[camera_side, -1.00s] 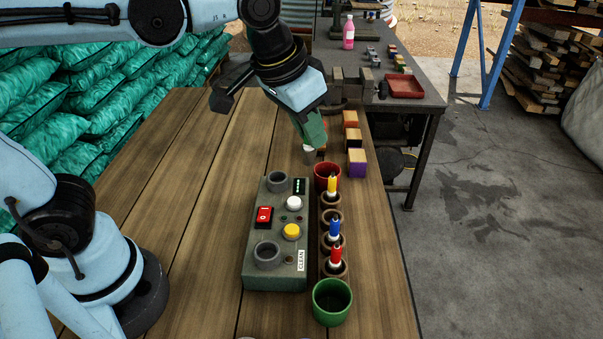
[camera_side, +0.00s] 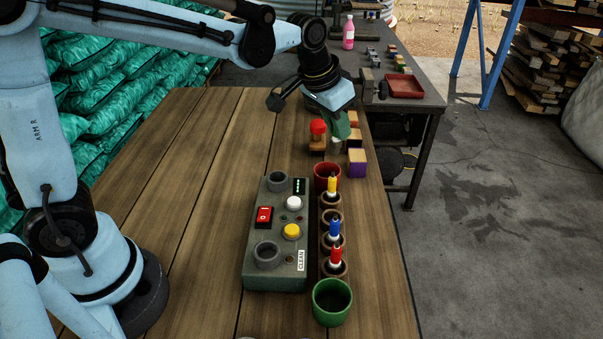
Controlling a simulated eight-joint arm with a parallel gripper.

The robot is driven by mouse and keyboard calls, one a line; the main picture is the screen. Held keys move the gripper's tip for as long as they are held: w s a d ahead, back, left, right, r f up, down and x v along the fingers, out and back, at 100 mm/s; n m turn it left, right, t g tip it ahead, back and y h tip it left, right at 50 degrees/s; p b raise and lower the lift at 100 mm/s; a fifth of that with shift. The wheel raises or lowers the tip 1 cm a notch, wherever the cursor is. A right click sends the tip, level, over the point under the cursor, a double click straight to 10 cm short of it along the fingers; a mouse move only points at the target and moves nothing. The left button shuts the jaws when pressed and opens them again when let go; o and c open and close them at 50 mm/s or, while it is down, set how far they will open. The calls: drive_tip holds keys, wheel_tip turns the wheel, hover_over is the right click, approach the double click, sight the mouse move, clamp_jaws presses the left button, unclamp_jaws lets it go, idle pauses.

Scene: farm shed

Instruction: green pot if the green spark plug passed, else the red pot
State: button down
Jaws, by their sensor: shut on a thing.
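My gripper (camera_side: 339,132) is above the far right of the wooden table, beyond the red pot. It is shut on what looks like the green spark plug (camera_side: 336,146); only a pale lower end shows clearly below the green jaw area. The red pot (camera_side: 326,171) stands at the far end of the rack and the green pot (camera_side: 332,317) at the near end; the green pot looks empty. The grey tester box (camera_side: 300,277) has two ring sockets, both without a plug, a small display (camera_side: 299,186) with green marks, and white and yellow buttons.
Yellow (camera_side: 332,184), blue (camera_side: 334,228) and red (camera_side: 336,253) plugs stand in the rack beside the tester; one cup (camera_side: 331,217) is empty. The table's left is clear.

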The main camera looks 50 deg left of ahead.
sight(336, 140)
drive_tip(key=shift+f, duration=1.6)
drive_tip(key=c, duration=1)
unclamp_jaws()
drive_tip(key=v, duration=1.2)
drive_tip(key=shift+a, duration=0.1)
drive_tip(key=s+a+f+t, duration=0.1)
drive_tip(key=s+f, duration=0.2)
drive_tip(key=s, duration=0.1)
drive_tip(key=s+a+f+n+t, duration=0.1)
drive_tip(key=s+a+f, duration=0.1)
drive_tip(key=s, duration=0.1)
drive_tip(key=s+a+f, duration=0.1)
drive_tip(key=s+f, duration=0.2)
drive_tip(key=s, duration=0.1)
drive_tip(key=shift+s+a+f+n+t+y, duration=0.3)
drive_tip(key=shift+s+a+n+t, duration=0.05)
drive_tip(key=shift+n+t, duration=0.05)
